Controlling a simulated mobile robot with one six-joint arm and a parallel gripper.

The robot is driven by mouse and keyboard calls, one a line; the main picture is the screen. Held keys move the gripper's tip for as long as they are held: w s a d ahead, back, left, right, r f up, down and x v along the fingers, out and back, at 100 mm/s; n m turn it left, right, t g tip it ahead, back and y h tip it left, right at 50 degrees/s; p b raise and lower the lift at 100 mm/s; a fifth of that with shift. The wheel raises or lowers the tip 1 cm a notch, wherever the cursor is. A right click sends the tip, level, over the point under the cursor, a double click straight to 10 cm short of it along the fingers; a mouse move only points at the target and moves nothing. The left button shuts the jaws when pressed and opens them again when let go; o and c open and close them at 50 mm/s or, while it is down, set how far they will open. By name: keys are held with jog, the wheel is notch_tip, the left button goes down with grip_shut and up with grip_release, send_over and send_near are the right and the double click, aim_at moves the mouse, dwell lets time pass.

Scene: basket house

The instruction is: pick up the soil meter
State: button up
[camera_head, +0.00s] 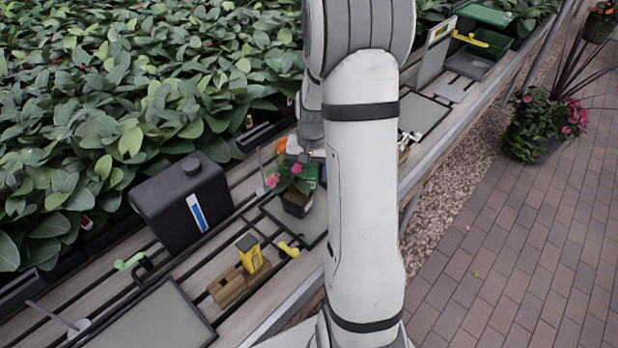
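A small yellow device with a dark top, which looks like the soil meter (249,250), stands upright at a wooden block (238,284) on the slatted bench. Whether it sits in the block or behind it I cannot tell. My arm runs up the middle of the view and bends at the top. Its grey end, my gripper (311,152), hangs behind the arm near the potted pink flowers, above and to the right of the yellow device and apart from it. The fingers are mostly hidden, so their opening does not show.
A black canister (180,203) stands left of the device. A yellow-handled tool (289,249) lies close on its right and a green-handled one (129,262) further left. A flower pot (297,203) stands behind. Trays (155,322) lie in front; dense plants fill the back left.

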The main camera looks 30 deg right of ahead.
jog(key=c, duration=1)
jog(key=shift+r, duration=0.1)
notch_tip(320, 180, up, 10)
jog(key=shift+f, duration=0.1)
jog(key=shift+r, duration=0.2)
notch_tip(320, 180, up, 8)
jog(key=w+d+p, duration=0.1)
jog(key=p, duration=0.5)
jog(key=shift+w+d, duration=0.3)
jog(key=shift+w, duration=0.05)
jog(key=shift+f, duration=0.1)
